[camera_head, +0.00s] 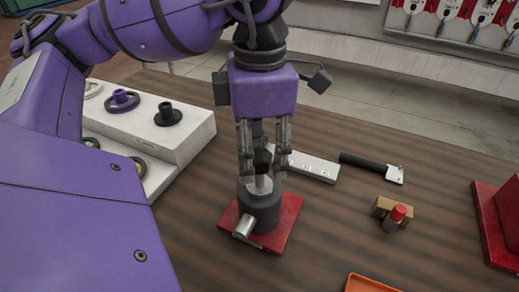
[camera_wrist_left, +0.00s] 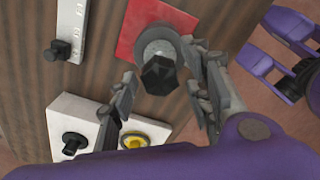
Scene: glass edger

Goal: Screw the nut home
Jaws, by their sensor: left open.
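A dark, faceted piece that looks like the nut (camera_head: 262,160) sits above a pale spindle (camera_head: 263,185) on a grey cylindrical housing (camera_head: 262,212). The housing stands on a red base plate (camera_head: 285,226). My left gripper (camera_head: 263,175) points straight down over the housing, with its fingers open on both sides of the dark nut. In the left wrist view the nut (camera_wrist_left: 159,74) lies between the spread fingertips (camera_wrist_left: 163,88), in front of the grey housing (camera_wrist_left: 172,46). The seat under the nut is partly hidden.
A white stepped stand (camera_head: 190,135) with wheels and knobs is at the left. Behind the housing lie a white bar (camera_head: 313,167) and a black-handled tool (camera_head: 366,165). A red-capped tube (camera_head: 395,218), an orange tray (camera_head: 368,284) and a red block (camera_head: 499,225) are right.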

